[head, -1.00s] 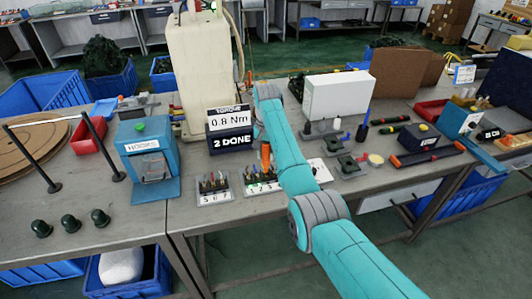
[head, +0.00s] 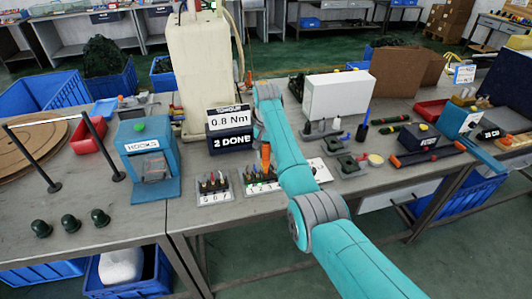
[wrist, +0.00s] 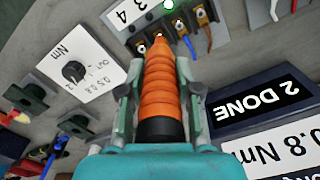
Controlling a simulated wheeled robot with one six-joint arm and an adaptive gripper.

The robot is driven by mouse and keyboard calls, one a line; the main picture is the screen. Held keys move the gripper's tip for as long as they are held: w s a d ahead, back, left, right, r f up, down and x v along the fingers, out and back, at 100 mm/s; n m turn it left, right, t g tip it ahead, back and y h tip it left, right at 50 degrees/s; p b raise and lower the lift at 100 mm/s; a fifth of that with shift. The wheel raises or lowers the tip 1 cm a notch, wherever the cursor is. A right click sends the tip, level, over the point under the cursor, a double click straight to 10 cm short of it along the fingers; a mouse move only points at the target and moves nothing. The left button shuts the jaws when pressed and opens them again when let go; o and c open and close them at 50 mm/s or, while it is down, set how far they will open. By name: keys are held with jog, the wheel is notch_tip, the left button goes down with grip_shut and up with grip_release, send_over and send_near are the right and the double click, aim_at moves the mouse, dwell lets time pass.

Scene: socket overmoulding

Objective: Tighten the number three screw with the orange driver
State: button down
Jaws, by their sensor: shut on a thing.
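The orange driver (wrist: 158,95) is between the fingers of my gripper (wrist: 160,72) in the wrist view, which is shut on it. Its tip end points at a row of screws on the terminal block (wrist: 120,32), near the printed labels 3 and 4. A small green light (wrist: 168,4) glows on the block. In the head view the driver (head: 265,153) stands upright over the numbered block (head: 262,188), partly behind my arm. The display (head: 230,142) reads 2 DONE, with 0.8 Nm above it.
A second block with wires, marked 5 6 7 (head: 214,190), stands left of the first. A torque dial card (wrist: 78,72) lies beside the block. The blue HOOKS box (head: 146,165) is further left, and a white box (head: 337,97) is behind my arm.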

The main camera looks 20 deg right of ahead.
jog(key=shift+f, duration=0.55)
dwell(2.0)
jog(key=shift+r, duration=2.55)
